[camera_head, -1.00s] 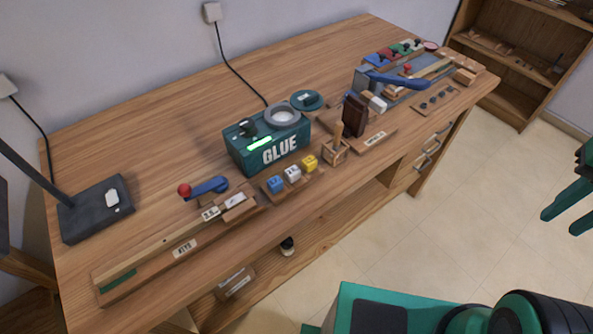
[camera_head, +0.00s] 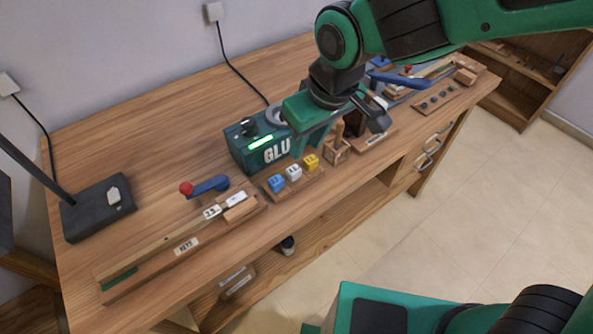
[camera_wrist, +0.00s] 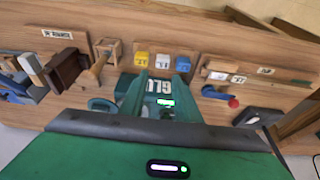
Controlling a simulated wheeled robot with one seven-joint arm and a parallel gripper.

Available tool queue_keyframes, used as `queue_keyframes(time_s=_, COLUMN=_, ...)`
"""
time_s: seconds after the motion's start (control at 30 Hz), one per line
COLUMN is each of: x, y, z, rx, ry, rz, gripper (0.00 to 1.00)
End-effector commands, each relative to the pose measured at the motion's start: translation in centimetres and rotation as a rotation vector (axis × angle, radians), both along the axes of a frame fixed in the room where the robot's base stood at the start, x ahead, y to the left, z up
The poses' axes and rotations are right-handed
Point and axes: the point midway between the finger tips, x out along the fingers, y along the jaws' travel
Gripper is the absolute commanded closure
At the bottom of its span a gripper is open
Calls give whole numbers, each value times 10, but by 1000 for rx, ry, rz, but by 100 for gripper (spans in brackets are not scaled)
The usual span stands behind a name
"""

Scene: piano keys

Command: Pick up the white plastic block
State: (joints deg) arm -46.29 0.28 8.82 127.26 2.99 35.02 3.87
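A small white block (camera_head: 293,173) sits between a blue block (camera_head: 275,183) and a yellow block (camera_head: 311,161) on a wooden strip at the bench front. All three also show in the wrist view, with the white block (camera_wrist: 162,61) in the middle. Another white block (camera_head: 381,102) stands farther right by the dark brown block, partly hidden; I cannot tell which one the task means. My gripper (camera_head: 308,146) hangs above the glue box, just behind the row. Its green fingers look apart and empty, and the white block in the row is below them, not touched.
The teal glue box (camera_head: 265,150) stands behind the row, partly covered by my gripper. A wooden holder (camera_head: 337,150) is right of the row. A keys jig (camera_head: 180,248) and a red-knobbed blue lever (camera_head: 208,187) are left. A lamp base (camera_head: 97,210) stands far left.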

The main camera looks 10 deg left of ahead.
Motion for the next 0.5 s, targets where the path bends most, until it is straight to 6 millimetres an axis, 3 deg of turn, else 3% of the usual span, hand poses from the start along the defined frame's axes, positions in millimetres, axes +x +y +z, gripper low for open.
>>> queue_keyframes(time_s=0.3, x=5, y=13, z=-40, rx=0, ry=2, rz=9, gripper=70)
queue_keyframes(time_s=0.5, x=8, y=16, z=-53, rx=2, ry=1, rz=8, gripper=70)
